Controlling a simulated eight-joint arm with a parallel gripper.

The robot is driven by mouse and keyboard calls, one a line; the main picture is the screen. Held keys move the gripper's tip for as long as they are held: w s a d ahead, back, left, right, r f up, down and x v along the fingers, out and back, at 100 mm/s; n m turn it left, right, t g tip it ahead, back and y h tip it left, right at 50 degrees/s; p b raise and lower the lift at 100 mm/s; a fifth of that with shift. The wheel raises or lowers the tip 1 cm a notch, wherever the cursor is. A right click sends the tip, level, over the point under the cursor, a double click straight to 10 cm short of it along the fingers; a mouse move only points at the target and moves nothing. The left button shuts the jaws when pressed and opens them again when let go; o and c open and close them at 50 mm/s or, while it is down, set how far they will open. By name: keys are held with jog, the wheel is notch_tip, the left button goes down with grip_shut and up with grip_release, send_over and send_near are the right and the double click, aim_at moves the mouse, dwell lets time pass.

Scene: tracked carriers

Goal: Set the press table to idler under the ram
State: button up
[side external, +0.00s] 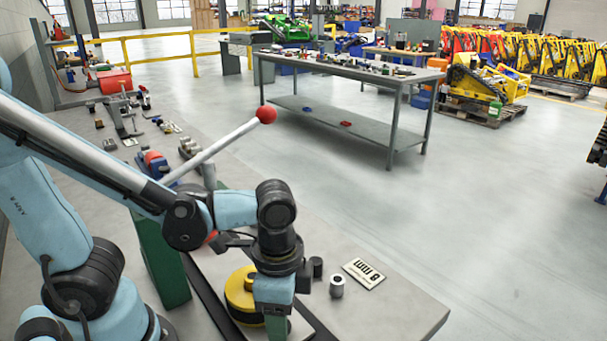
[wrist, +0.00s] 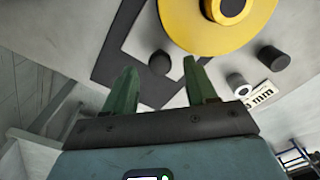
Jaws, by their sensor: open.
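A round yellow disc (side external: 238,296) with a dark middle sits low on the bench beside my gripper, which hides part of it in the side view. In the wrist view the yellow disc (wrist: 178,28) is at the top, over a dark plate edge (wrist: 108,72), beyond the fingertips. I cannot tell whether this disc is the press table or the idler. The press has a green body (side external: 160,262) and a long lever with a red knob (side external: 265,114). My gripper (side external: 276,326) points down; in the wrist view its green fingers (wrist: 163,75) are apart and empty.
A dark cylinder (side external: 317,267), a silver hollow cylinder (side external: 337,286) and an "8 mm" plate (side external: 364,274) lie right of the disc. Several small parts and tools (side external: 120,120) cover the bench's far end. The bench's right corner is bare.

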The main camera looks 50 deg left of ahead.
jog(key=shift+f, duration=0.9)
jog(key=shift+c, duration=0.3)
grip_shut()
